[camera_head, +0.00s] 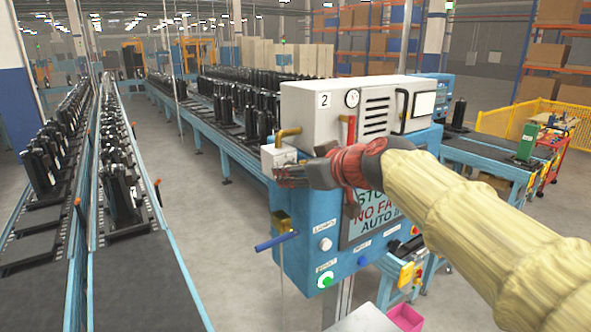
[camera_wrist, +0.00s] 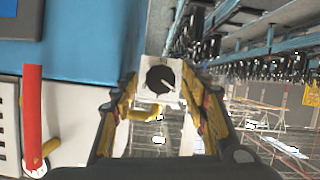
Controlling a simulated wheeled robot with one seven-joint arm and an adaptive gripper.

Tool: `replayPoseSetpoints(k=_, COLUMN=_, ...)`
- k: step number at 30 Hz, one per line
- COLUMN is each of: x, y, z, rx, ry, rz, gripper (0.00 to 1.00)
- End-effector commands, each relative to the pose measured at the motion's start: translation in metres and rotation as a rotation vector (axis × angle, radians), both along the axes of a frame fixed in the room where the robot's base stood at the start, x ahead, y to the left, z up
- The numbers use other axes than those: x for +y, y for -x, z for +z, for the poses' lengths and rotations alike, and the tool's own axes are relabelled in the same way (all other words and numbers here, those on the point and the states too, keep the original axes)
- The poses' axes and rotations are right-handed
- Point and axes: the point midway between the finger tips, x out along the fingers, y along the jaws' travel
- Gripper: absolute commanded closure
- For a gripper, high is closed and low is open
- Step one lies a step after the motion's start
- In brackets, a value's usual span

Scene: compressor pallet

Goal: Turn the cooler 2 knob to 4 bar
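The white box marked 2 (camera_head: 345,112) sits on a blue cabinet, with a small round gauge (camera_head: 352,98) whose reading is too small to tell. A small white block (camera_head: 279,155) sticks out on its left side. In the wrist view, a round black knob (camera_wrist: 160,79) with a pale pointer mark shows on the white block (camera_wrist: 147,94); the mark points right and slightly down. My gripper (camera_wrist: 159,90) is open, its two fingers on either side of the knob with visible gaps. In the head view my gripper (camera_head: 290,172) is beside the block and hides the knob.
A red handle (camera_head: 351,130) and a yellow pipe (camera_head: 288,132) are close to my gripper. A blue lever (camera_head: 276,241), a white button (camera_head: 325,244) and a green-lit button (camera_head: 325,280) are lower on the cabinet. Conveyors with black parts run at left; the floor between is clear.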

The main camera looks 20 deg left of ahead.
Motion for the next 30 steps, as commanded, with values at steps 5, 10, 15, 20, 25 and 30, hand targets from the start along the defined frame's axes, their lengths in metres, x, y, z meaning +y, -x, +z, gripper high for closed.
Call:
replayPoseSetpoints(k=5, x=-0.0001, y=0.0001, z=0.0001, rx=0.000, ry=0.000, rz=0.000, gripper=0.67)
replayPoseSetpoints(k=10, x=-0.0001, y=0.0001, z=0.0001, rx=0.000, ry=0.000, rz=0.000, gripper=0.77)
replayPoseSetpoints(k=15, x=-0.0002, y=0.0002, z=0.0001, rx=0.000, ry=0.000, rz=0.000, gripper=0.87)
replayPoseSetpoints(k=20, x=-0.0002, y=0.0002, z=0.0001, rx=0.000, ry=0.000, rz=0.000, gripper=0.96)
replayPoseSetpoints(k=25, x=-0.0003, y=0.0001, z=-0.0001, rx=0.004, ry=-0.003, rz=0.000, gripper=0.97)
replayPoseSetpoints(k=30, x=-0.0008, y=-0.0004, z=-0.0016, rx=0.031, ry=-0.028, rz=-0.001, gripper=0.97)
